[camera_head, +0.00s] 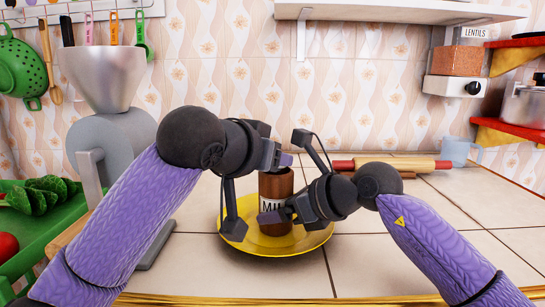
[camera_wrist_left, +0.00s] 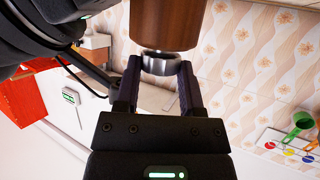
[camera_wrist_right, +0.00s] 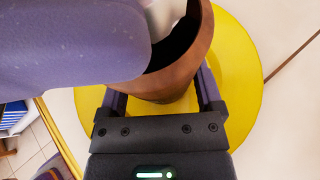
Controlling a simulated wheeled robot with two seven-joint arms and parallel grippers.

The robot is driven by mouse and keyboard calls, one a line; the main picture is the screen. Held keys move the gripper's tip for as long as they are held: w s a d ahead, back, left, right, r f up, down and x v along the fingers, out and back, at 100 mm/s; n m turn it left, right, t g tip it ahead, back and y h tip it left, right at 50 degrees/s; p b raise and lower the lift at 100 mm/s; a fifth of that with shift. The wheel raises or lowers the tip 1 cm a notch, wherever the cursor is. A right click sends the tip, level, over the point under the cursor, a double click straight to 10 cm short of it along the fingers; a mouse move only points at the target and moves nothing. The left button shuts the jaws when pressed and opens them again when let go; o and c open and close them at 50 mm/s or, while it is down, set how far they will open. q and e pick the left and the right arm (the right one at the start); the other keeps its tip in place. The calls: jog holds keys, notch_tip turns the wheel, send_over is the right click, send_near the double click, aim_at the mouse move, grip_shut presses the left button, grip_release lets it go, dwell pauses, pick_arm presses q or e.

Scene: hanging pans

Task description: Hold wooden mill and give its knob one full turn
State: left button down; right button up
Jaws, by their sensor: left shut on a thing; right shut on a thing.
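My right gripper (camera_head: 285,210) is shut on the mill's body, with one finger on each side in the right wrist view (camera_wrist_right: 160,95). My left gripper (camera_head: 279,158) is at the mill's top. In the left wrist view its fingers (camera_wrist_left: 160,72) are closed around the silver knob (camera_wrist_left: 160,64), next to the brown body (camera_wrist_left: 168,22). In the head view the knob is mostly hidden by my left gripper.
A rolling pin (camera_head: 390,164) and a pale blue mug (camera_head: 458,151) lie behind to the right. A grey machine with a funnel (camera_head: 112,135) and a green tray (camera_head: 30,235) with vegetables stand at the left. The front right counter is clear.

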pick_arm(q)
jog(key=shift+a+m+h, duration=0.1)
jog(key=shift+m+h, duration=0.3)
jog(key=shift+h, duration=0.1)
jog(key=shift+c, duration=1)
grip_release()
jog(key=v, duration=1.2)
jog(key=shift+w+a+r, duration=0.1)
jog(key=shift+w, duration=0.05)
